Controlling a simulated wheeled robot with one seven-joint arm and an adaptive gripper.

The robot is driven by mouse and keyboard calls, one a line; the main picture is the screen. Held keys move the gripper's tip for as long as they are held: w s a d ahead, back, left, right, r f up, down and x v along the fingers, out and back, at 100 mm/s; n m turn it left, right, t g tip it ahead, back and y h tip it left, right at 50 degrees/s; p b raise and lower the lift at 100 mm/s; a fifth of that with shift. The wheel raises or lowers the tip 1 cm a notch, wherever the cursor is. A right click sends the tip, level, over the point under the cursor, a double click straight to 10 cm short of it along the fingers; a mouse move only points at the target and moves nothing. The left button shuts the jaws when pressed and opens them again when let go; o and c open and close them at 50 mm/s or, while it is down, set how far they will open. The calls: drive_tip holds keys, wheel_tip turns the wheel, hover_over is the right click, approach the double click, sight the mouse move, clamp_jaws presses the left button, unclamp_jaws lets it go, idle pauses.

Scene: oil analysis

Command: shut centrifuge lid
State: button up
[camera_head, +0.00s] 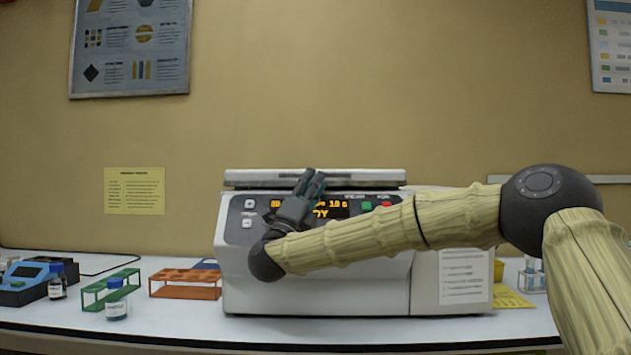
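The centrifuge (315,285) is a white box with a dark control panel on its front. Its pale lid (370,176) lies nearly level along the top of the body. A thin dark line shows under the lid's edge, and I cannot tell whether it is fully seated. My gripper (314,180) points upward in front of the lid's front edge and covers part of the panel display. I cannot tell whether it touches the lid. Its fingers are seen at an angle and overlap, so their opening is unclear. No object shows between them.
A blue-black device (28,280) is at far left. A yellow item (511,298) and glassware (532,272) lie to the right. The wall is behind.

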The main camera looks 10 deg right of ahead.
drive_tip(key=v, duration=1)
drive_tip(key=shift+f, duration=0.25)
drive_tip(key=shift+s+a, duration=0.15)
